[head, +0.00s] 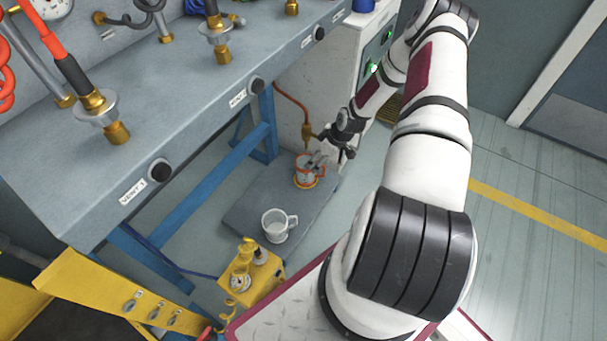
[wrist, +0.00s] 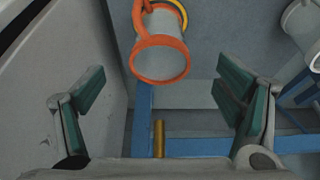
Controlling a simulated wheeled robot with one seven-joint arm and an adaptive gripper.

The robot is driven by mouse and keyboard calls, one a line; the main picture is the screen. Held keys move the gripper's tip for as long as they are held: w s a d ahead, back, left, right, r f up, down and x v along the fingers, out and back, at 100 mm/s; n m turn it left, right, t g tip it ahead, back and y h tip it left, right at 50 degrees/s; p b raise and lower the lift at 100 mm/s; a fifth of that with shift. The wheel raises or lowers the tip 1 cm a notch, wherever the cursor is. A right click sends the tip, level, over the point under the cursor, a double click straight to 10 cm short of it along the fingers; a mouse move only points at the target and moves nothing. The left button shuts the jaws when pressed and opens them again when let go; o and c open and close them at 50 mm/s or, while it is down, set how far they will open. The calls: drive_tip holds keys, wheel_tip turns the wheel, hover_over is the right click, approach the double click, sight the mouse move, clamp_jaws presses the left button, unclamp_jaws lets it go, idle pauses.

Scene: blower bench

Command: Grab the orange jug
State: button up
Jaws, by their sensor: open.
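The orange jug (head: 306,180), pale-bodied with an orange rim and handle, stands on the dark grey mat on the floor, beside the white cabinet. In the wrist view the orange jug (wrist: 161,60) shows at top centre, its open mouth facing the camera. A yellow ring shows around its far end. My gripper (head: 322,160) is close to the jug and partly covers it in the head view. In the wrist view my gripper (wrist: 163,90) is open, with green-padded fingers spread left and right. The jug appears beyond them, and nothing is held. I cannot tell whether they touch.
A white jug (head: 275,226) stands on the same grey mat (head: 240,208), nearer the yellow block (head: 262,278). A brass outlet on a copper pipe (head: 294,106) hangs close above my gripper. The white cabinet (head: 330,60) and blue bench frame (head: 200,185) border the space.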

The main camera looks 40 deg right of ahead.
drive_tip(key=b+x, duration=0.5)
drive_tip(key=x, duration=0.7)
drive_tip(key=shift+f, duration=0.15)
drive_tip(key=c, duration=1.4)
drive_tip(key=shift+p, duration=0.5)
drive_tip(key=shift+c, duration=0.2)
